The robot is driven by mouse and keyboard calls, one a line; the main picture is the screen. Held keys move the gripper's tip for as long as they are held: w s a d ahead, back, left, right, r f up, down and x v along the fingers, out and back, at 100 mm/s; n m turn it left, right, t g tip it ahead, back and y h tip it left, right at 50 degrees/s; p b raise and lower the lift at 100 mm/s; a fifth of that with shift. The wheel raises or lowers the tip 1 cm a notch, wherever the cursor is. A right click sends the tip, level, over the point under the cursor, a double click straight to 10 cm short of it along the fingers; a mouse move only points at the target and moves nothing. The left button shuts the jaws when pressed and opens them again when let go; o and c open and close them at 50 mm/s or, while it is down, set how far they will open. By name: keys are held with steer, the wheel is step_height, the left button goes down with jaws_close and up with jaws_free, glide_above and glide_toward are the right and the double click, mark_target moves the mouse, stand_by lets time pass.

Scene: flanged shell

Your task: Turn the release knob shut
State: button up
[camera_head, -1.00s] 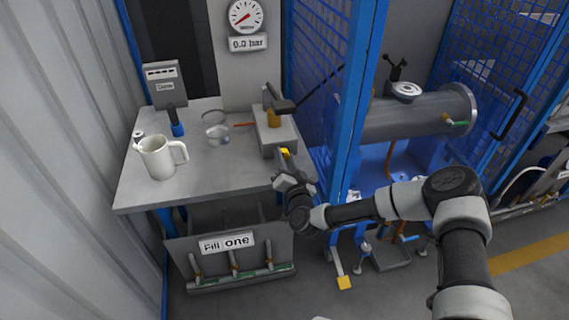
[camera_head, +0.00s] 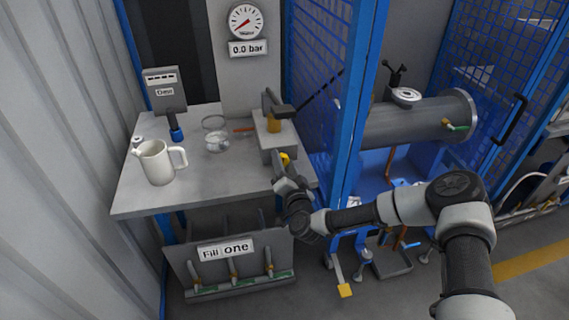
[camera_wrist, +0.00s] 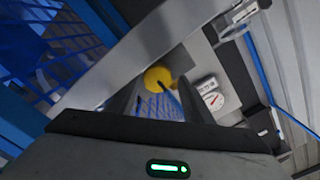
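The release knob (camera_head: 285,158) is a small yellow knob on the front of the grey pump block (camera_head: 270,130), at the right edge of the bench. It also shows as a round yellow shape in the wrist view (camera_wrist: 158,77). My gripper (camera_head: 281,170) is right in front of the knob and partly covers it in the head view. In the wrist view its two fingers (camera_wrist: 160,95) stand apart, one on each side of the knob, with blue mesh visible between them. I cannot tell whether either finger touches the knob.
A white jug (camera_head: 158,163), a glass dish (camera_head: 215,138) and a grey meter box (camera_head: 165,88) are on the bench's left and back. A gauge (camera_head: 245,22) reads 0.0 bar. A blue post (camera_head: 355,120) and mesh guard stand close on the right.

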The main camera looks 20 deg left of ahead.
steer(key=shift+w+d+f, duration=0.1)
steer(key=shift+d+f, duration=0.15)
steer(key=shift+f, duration=0.05)
steer(key=shift+r, duration=0.1)
steer(key=shift+r+n+p, duration=0.15)
steer(key=shift+n+p, duration=0.25)
steer(key=shift+p, duration=0.35)
steer(key=n+p, duration=0.2)
steer(key=p, duration=0.1)
steer(key=shift+r, duration=0.2)
steer(key=n+p, duration=0.4)
steer(key=shift+a+r+n, duration=0.1)
steer(key=shift+a+n, duration=0.05)
steer(key=shift+n, duration=0.15)
steer(key=v, duration=1.8)
steer(key=w+d+r+n+g+h+b, duration=0.2)
steer(key=w+d+r+n+g+h, duration=0.1)
steer(key=w+d+r+n+g, duration=0.4)
steer(key=s+d+r+m+h+b, duration=0.1)
steer(key=d+r+m+h, duration=0.2)
steer(key=d+r, duration=0.5)
steer(key=d+h, duration=0.1)
steer(key=d, duration=0.3)
steer(key=shift+s+r+g, duration=0.3)
steer(key=shift+s, duration=0.1)
